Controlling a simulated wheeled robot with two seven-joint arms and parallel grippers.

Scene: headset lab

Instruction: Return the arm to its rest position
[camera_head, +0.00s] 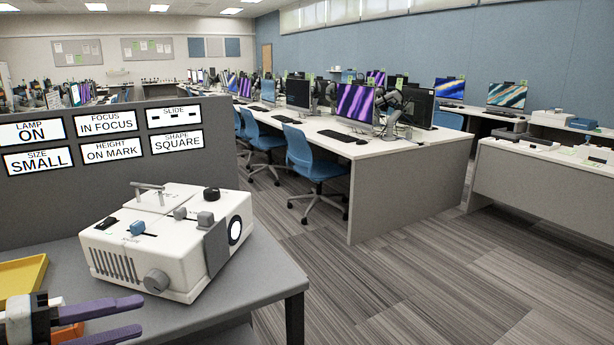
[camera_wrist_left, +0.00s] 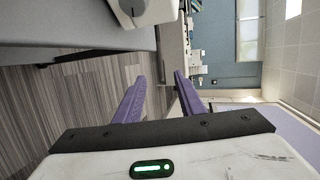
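My left gripper (camera_head: 112,322) is at the lower left of the head view, in front of the near left part of the grey table. Its two purple fingers are spread apart with nothing between them. In the left wrist view the purple fingers (camera_wrist_left: 158,95) are also apart and empty. A white projector-like device (camera_head: 170,240) with knobs, sliders and a round lens stands on the table, beyond and to the right of the gripper. Its corner and a knob show at the top of the left wrist view (camera_wrist_left: 140,10). My right gripper is not in view.
The grey table (camera_head: 262,275) ends at a front right corner. A yellow tray (camera_head: 22,275) lies at its left edge. A grey partition (camera_head: 70,200) behind carries signs such as LAMP ON and SIZE SMALL. Open carpet (camera_head: 400,290) lies to the right, before desks with monitors and blue chairs.

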